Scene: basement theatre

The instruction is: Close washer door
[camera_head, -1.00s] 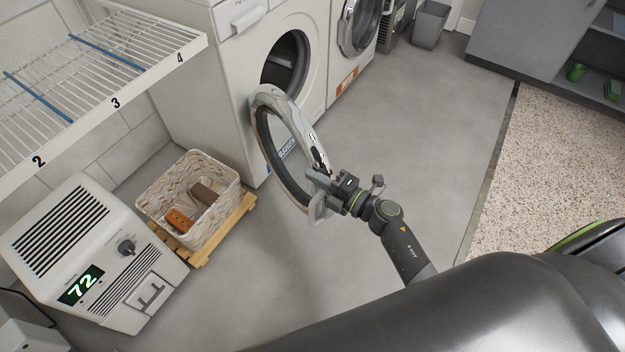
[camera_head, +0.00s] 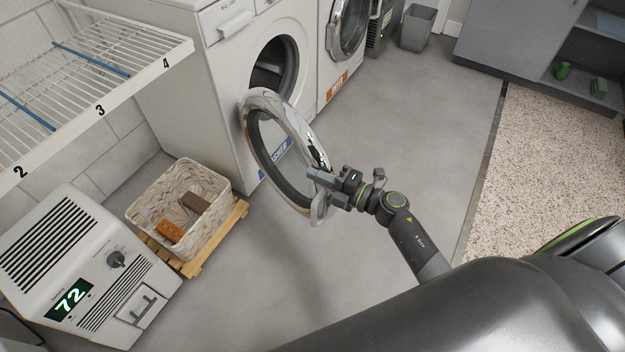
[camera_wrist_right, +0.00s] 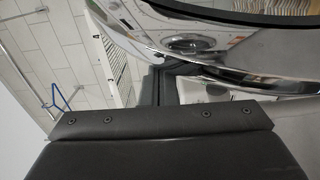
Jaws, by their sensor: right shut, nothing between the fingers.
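The white washer (camera_head: 215,95) stands at the upper left with its round opening showing dark inside. Its round chrome-rimmed door (camera_head: 296,128) hangs open, swung out toward me. My right gripper (camera_head: 318,195) is shut and empty at the lower right edge of the door ring, at or very near the rim. Whether it touches cannot be told for sure. In the right wrist view the shiny chrome rim (camera_wrist_right: 240,78) crosses the top, close beyond the shut fingers (camera_wrist_right: 165,85). My left gripper is not in view.
A woven basket (camera_head: 150,212) on a wooden pallet (camera_head: 205,255) stands left of the door, beside a dehumidifier (camera_head: 75,262). A wire shelf (camera_head: 100,55) is at upper left. A second machine (camera_head: 335,75) stands right of the washer. The floor right of the door is clear.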

